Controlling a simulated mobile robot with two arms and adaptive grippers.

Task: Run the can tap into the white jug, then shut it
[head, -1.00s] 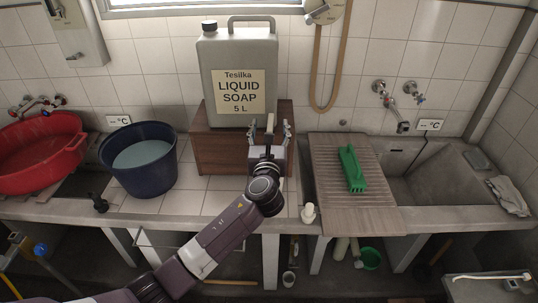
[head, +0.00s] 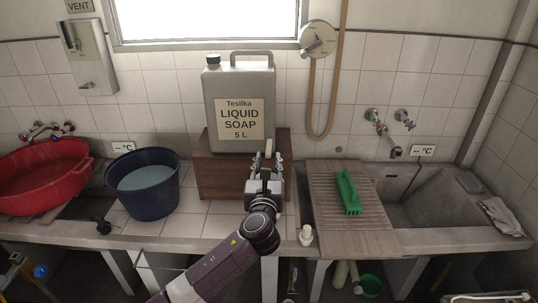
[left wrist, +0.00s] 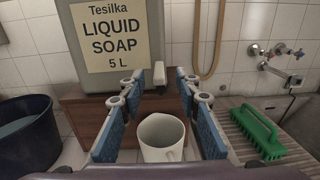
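The grey soap can (head: 238,112) stands upright on a wooden box. Its label also shows in the left wrist view (left wrist: 112,36). The can's small pale tap (left wrist: 160,75) sticks out at the can's lower right. No stream shows under it. The white jug (left wrist: 162,138) stands upright below the tap in the left wrist view, and looks empty. My arm hides it in the head view. My left gripper (head: 265,161) is in front of the can; in the left wrist view (left wrist: 158,92) its blue-padded fingers are spread, with the tap showing between and beyond their tips.
The wooden box (head: 215,178) stands on the tiled counter. A dark blue bucket (head: 146,205) of water and a red basin (head: 75,190) are left. A green brush (head: 347,192) lies on the washboard (head: 325,190) at right, beside the concrete sink. A small white bottle (head: 307,237) stands at the front edge.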

